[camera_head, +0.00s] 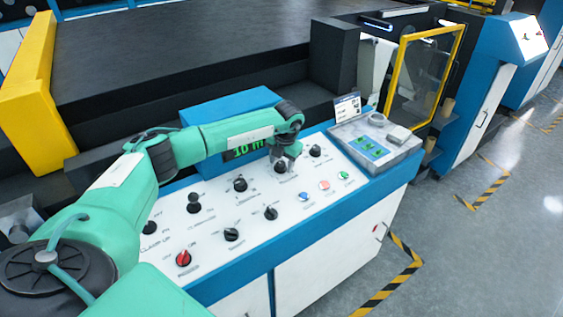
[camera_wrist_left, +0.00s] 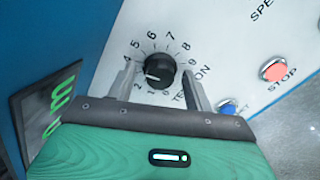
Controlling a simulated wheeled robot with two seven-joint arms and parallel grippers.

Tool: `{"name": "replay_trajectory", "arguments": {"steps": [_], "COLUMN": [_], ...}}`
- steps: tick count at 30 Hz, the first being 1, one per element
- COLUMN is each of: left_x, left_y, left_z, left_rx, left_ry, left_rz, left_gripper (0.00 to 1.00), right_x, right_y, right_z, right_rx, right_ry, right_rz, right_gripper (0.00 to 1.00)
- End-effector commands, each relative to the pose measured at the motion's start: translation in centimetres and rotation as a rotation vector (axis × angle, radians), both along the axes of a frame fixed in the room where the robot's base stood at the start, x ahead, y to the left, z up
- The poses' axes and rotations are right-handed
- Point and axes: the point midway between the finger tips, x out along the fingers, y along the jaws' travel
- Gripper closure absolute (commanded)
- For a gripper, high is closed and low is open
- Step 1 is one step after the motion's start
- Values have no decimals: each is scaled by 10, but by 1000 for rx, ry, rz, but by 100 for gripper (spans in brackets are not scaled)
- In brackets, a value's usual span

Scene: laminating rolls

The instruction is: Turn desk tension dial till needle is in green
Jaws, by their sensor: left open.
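The tension dial (camera_wrist_left: 160,72) is a black knob with a white pointer line on the white desk panel. The wrist view shows "TENSION" lettering and a ring of numbers around it. The white line points left, toward the low numbers around 2 or 3. My left gripper (camera_wrist_left: 158,78) is open, with one finger on each side of the dial and a visible gap to it on both sides. In the head view, my left gripper (camera_head: 287,155) is over the upper part of the desk panel, partly hiding that dial. I cannot make out a needle or green zone. My right gripper is not in view.
Other black knobs (camera_head: 240,185), a red knob (camera_head: 183,258) and coloured buttons (camera_head: 324,185) share the panel. A green digital display (camera_head: 244,148) stands behind my arm. A grey box (camera_head: 375,145) sits at the desk's right end. Open floor lies to the right.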

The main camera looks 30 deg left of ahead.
Motion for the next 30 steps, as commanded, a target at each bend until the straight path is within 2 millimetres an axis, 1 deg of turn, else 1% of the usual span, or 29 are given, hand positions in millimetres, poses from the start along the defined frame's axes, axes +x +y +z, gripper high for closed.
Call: {"name": "replay_trajectory", "arguments": {"steps": [5, 8, 11, 18, 21, 25, 30], "left_x": [0, 0, -2, -6, -7, -9, -10], "left_y": [-1, -2, -6, -15, -18, -21, -22], "left_z": [3, 13, 31, 87, 106, 124, 135], "left_rx": [0, 0, 0, -1, 0, -1, 0], "left_ry": [-1, -2, -5, -5, -4, -3, 0], "left_rz": [0, 0, -3, -2, -1, -2, 0], "left_gripper": [48, 48, 48, 48, 48, 48, 48], "right_x": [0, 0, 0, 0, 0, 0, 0], "right_y": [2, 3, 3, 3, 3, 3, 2], "right_z": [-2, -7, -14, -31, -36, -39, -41], "right_rx": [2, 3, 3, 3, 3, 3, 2], "right_ry": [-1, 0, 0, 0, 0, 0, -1], "right_rz": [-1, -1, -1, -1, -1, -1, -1], "right_gripper": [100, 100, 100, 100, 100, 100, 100]}}
